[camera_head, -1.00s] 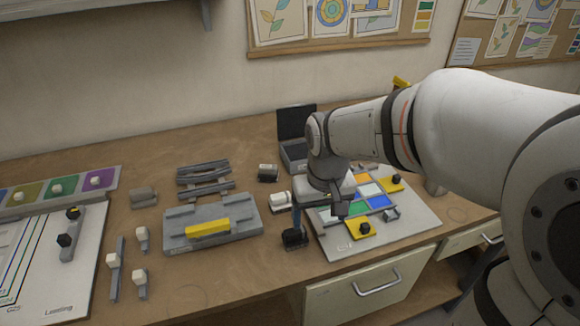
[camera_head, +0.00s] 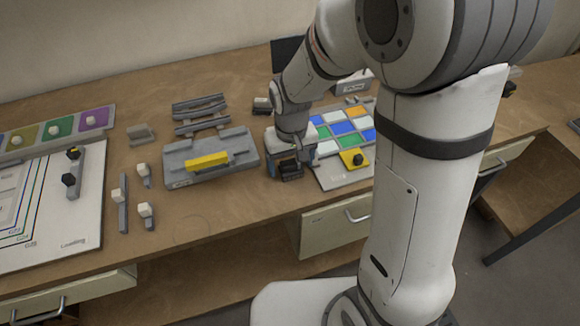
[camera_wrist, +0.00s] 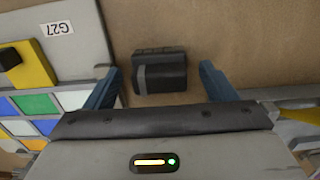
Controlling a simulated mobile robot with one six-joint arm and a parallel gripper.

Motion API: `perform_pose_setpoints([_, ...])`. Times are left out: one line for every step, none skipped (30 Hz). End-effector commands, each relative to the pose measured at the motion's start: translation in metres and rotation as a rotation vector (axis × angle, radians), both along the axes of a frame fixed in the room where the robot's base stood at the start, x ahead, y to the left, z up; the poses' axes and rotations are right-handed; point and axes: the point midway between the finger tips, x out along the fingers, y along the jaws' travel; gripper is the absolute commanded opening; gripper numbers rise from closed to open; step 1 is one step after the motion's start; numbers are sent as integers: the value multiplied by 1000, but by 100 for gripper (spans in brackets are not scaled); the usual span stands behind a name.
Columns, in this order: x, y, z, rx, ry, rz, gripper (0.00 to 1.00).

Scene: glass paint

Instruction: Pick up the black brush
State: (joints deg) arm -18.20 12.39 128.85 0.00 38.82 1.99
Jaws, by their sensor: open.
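A small black block with a grey band, which I take for the black brush (camera_wrist: 160,72), lies on the bare wood in the wrist view, centred between my fingers. In the head view the black brush (camera_head: 291,173) shows partly under my gripper. My gripper (camera_head: 286,162) points down over it. In the wrist view my gripper (camera_wrist: 160,80) is open, with one blue finger on each side of the brush and a gap to each. Its height above the table is hard to tell.
A panel of coloured tiles (camera_head: 330,178) with a yellow block (camera_head: 353,158) is close on the right. A grey fixture with a yellow bar (camera_head: 207,161) stands on the left. White-knobbed tools (camera_head: 145,212) and a white board (camera_head: 85,235) are farther left. Bare wood lies in front.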

Motion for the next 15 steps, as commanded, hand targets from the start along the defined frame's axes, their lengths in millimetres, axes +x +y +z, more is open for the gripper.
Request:
perform_pose_setpoints([0,0,0,0,0,0,78])
perform_pose_setpoints([0,0,0,0,0,0,78])
perform_pose_setpoints([0,0,0,0,-1,0,78])
perform_pose_setpoints([0,0,0,0,-1,-1,78])
perform_pose_setpoints([0,0,0,0,-1,-1,78])
perform_pose_setpoints([0,0,0,0,-1,-1,77])
perform_pose_setpoints([0,0,0,0,-1,-1,74])
perform_pose_setpoints([0,0,0,0,-1,-1,72])
perform_pose_setpoints([0,0,0,0,-1,-1,68])
perform_pose_setpoints([0,0,0,0,-1,-1,66])
perform_pose_setpoints([0,0,0,0,-1,-1,63])
perform_pose_setpoints([0,-1,0,0,-1,-1,60])
perform_pose_setpoints([0,-1,0,0,-1,-1,58])
perform_pose_setpoints([0,-1,0,0,-1,-1,55])
perform_pose_setpoints([0,-1,0,0,-1,-1,52])
